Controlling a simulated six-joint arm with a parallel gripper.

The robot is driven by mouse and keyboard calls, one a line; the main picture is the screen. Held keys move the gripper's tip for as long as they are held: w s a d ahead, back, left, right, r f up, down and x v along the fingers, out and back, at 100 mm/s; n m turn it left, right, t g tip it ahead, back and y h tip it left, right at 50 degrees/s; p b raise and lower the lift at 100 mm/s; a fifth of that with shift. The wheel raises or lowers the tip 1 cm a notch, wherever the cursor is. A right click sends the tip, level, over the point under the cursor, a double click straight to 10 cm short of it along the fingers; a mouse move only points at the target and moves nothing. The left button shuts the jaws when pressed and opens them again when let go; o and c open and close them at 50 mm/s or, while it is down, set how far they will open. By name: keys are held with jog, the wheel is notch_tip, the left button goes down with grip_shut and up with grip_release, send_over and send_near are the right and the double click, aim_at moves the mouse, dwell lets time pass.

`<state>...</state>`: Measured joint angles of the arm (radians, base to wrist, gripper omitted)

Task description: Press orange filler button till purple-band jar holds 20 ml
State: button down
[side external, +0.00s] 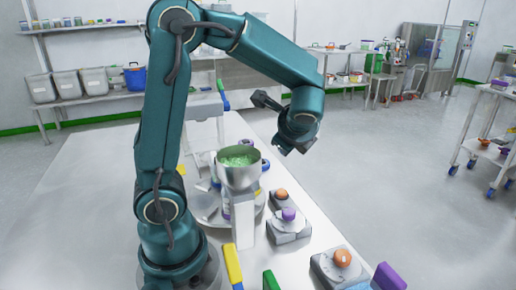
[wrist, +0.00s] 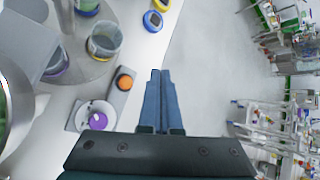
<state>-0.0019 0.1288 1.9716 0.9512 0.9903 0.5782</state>
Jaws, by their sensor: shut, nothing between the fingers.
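My gripper (wrist: 163,72) is shut and empty, raised above the bench's right edge. It also shows in the side view (side external: 291,150), apart from every button. An orange button (side external: 281,194) sits on a grey housing by the filler; it shows in the wrist view (wrist: 125,82), left of my fingertips. A second orange button (side external: 343,258) is nearer the side camera; which one works the filler cannot be told. A jar with purple at its base (wrist: 57,68) stands on the round metal plate, partly hidden by grey filler parts. Its level cannot be read.
A metal hopper (side external: 238,178) holds green granules. A purple knob (side external: 289,214) sits beside the nearer-to-filler orange button. A jar with a yellow band (wrist: 103,42) shares the round plate (wrist: 85,70). Yellow, green and purple blocks line the front. The floor right of the bench is open.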

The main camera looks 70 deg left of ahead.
aim_at(284, 195)
jog(key=shift+f, duration=4.3)
jog(key=shift+f, duration=0.4)
jog(key=shift+f, duration=0.5)
jog(key=shift+r, duration=0.95)
jog(key=shift+r, duration=2.5)
jog(key=shift+d, duration=0.1)
